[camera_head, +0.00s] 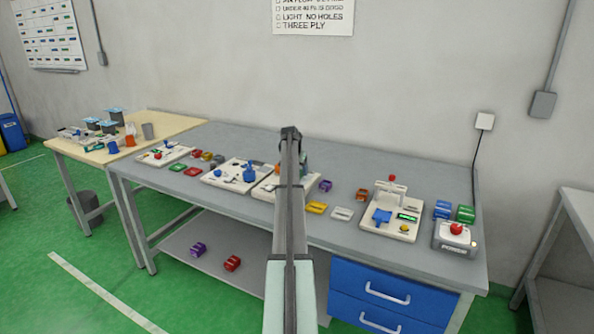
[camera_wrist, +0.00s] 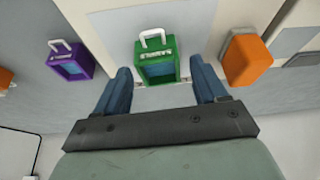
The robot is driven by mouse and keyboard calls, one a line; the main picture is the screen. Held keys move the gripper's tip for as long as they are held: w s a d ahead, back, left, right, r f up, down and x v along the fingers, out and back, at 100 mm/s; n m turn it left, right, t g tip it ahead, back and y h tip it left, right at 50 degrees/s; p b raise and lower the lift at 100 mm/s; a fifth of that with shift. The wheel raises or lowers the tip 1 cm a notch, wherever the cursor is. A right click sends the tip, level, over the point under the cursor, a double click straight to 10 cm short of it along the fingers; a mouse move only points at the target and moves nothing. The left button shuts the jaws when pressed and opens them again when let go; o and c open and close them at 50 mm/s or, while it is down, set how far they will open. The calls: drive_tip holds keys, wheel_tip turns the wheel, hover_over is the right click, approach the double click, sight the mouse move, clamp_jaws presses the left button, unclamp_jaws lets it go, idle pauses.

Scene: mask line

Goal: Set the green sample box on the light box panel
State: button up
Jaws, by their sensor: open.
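The green sample box (camera_wrist: 155,72), with a white handle and a blue-purple face, is in the wrist view. It appears to be on or over the pale panel (camera_wrist: 108,28), which looks like the light box panel; contact between them is unclear. My gripper (camera_wrist: 160,66) is open, with one blue finger on each side of the box and visible gaps between. In the head view my arm covers most of this spot. The cream unit (camera_head: 266,190) shows partly behind the arm, and the box cannot be made out clearly there.
In the wrist view a purple box (camera_wrist: 72,60) stands left and an orange block (camera_wrist: 246,60) close right of the fingers. In the head view, cream stations (camera_head: 392,218) and small coloured boxes line the grey bench (camera_head: 240,140). A power button unit (camera_head: 456,236) is at right.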

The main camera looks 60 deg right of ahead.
drive_tip(key=shift+r, duration=0.1)
drive_tip(key=v, duration=1.2)
drive_tip(key=shift+r, duration=0.1)
